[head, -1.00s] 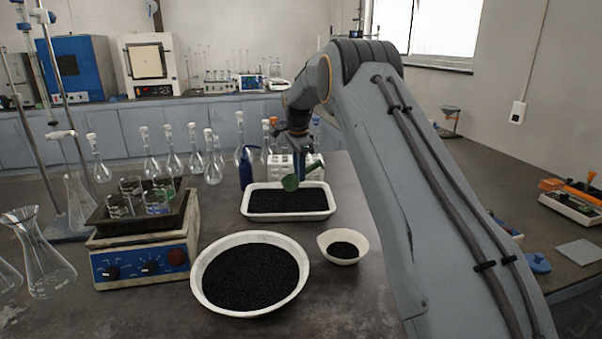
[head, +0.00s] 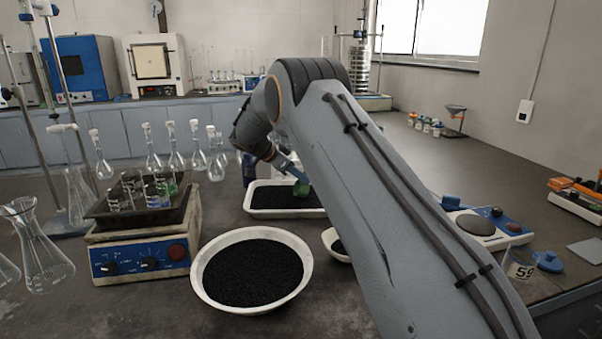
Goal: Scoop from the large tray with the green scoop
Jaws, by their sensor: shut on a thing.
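The white rectangular tray (head: 258,214) holds black granules and stands on the bench past the round dish. My gripper (head: 291,170) is shut on the green scoop (head: 302,188), over the right part of this tray. The scoop is small in view, and my arm hides part of that area. I cannot tell whether the scoop touches the granules. A wide round white dish (head: 205,293) of black granules stands nearer. A small white bowl (head: 330,238) with black granules is partly hidden behind my arm.
A hotplate (head: 140,262) with a pan of glass beakers stands left of the round dish. Several glass flasks (head: 195,160) stand behind it. A dark blue bottle (head: 249,168) stands just behind the tray. At right are a blue-and-white device (head: 490,228) and a labelled beaker (head: 519,265).

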